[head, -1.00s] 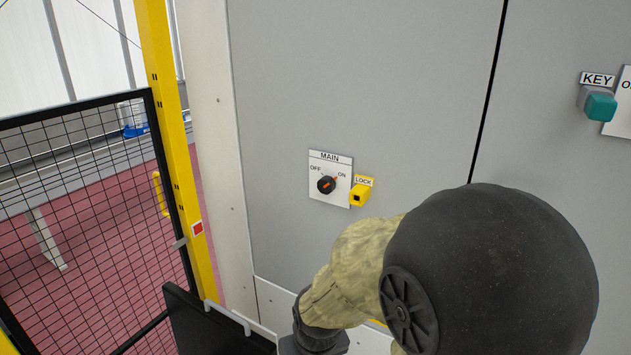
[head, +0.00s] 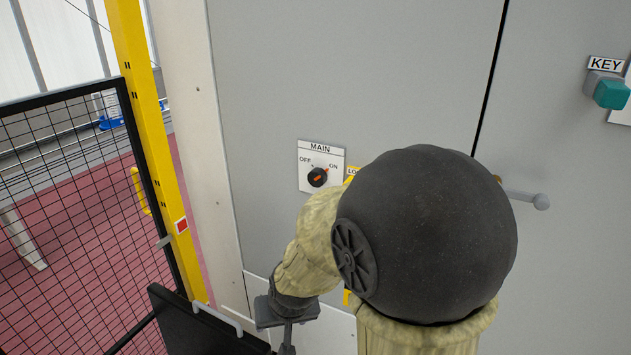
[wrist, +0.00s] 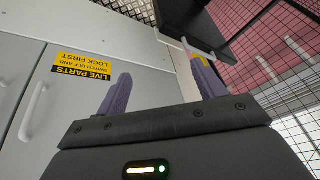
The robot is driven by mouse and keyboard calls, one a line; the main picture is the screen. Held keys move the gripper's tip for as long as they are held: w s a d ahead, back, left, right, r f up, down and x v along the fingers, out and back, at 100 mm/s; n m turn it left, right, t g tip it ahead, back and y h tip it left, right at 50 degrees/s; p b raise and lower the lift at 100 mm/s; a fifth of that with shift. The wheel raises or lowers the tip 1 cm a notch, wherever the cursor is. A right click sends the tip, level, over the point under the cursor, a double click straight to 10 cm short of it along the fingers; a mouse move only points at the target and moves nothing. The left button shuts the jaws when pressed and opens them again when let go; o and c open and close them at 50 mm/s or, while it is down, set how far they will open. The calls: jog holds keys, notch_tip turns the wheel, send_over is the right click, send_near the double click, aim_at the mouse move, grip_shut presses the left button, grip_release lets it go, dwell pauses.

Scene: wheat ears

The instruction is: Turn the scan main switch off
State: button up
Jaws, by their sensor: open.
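The MAIN switch (head: 318,178) is a black round knob with an orange mark on a white plate (head: 309,153), fixed to the grey cabinet. Its mark points up and right, toward ON; OFF is printed at upper left. The yellow LOCK piece (head: 348,181) beside the plate is mostly hidden behind my arm. My gripper (wrist: 163,86) is open and empty in the wrist view, its two purple-grey fingers spread apart. In the head view my wrist hangs below the switch, apart from it, and the fingertips are out of sight. The switch does not show in the wrist view.
A teal KEY button (head: 612,95) and a door handle (head: 525,198) are on the right. A yellow post (head: 150,130) and mesh fence (head: 70,200) stand left, with a black panel (head: 205,325) low down. A LIVE PARTS label (wrist: 84,68) shows in the wrist view.

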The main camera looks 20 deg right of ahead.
jog(key=w+d+r+m+t+h, duration=0.1)
jog(key=w+r+m+t, duration=0.2)
jog(key=w, duration=0.5)
jog(key=w+r+m+t+h, duration=0.1)
jog(key=w+m+t+h, duration=0.15)
jog(key=w+m, duration=0.4)
jog(key=w+d+r+m+h, duration=0.6)
jog(key=w+d+m+h, duration=0.1)
jog(key=m+h, duration=0.4)
jog(key=shift+t, duration=0.45)
jog(key=shift+d+r, duration=0.1)
jog(key=shift+r, duration=0.05)
jog(key=p+x, duration=0.7)
jog(key=x, duration=1)
